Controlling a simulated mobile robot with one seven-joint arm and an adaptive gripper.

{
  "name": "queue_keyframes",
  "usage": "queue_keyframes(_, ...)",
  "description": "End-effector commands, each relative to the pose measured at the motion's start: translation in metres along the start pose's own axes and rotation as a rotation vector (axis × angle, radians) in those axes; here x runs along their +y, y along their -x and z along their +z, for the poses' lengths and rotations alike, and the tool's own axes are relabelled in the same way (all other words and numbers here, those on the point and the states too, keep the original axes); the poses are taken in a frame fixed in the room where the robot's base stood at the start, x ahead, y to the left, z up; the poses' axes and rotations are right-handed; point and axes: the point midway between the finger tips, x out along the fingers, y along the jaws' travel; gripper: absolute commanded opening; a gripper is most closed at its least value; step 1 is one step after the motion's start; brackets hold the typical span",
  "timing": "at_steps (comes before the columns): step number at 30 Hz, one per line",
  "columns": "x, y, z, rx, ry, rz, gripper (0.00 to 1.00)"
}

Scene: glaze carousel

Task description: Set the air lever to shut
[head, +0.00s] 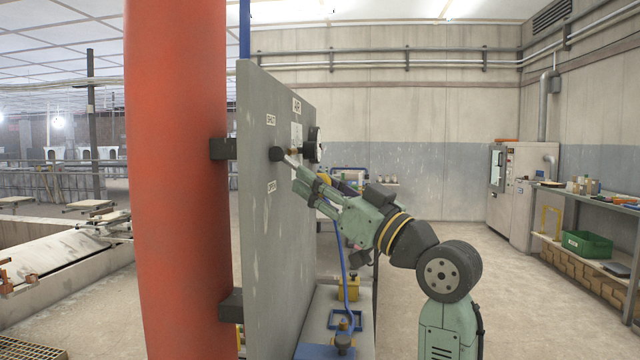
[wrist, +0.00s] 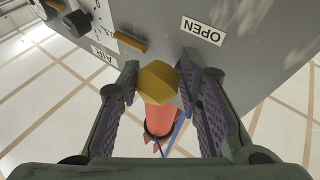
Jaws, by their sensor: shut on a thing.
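The grey control panel (head: 280,235) carries an AIR label (head: 296,105), a SHUT label (head: 271,119) at upper left and an OPEN label (head: 271,187) below it. The air lever (head: 277,153) shows a dark knob between the heights of these two labels. My gripper (head: 288,161) is at the lever, close to the panel face. In the wrist view my gripper (wrist: 158,76) has a yellow, faceted end piece between its fingertips, which I take to be the lever (wrist: 158,82). It is shut on this. The OPEN label (wrist: 203,31) is right of it. The fingers partly hide the lever.
A red column (head: 178,190) stands left of the panel. Blue and yellow fittings (head: 346,288) are low by the panel's foot. Open floor (head: 500,280) lies to the right, before a shelf (head: 590,205).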

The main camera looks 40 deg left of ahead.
Motion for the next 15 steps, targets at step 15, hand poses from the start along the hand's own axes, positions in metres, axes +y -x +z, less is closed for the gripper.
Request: queue_keyframes(15,0.01,0.0,-0.019,-0.119,0.075,-0.022,0.0)
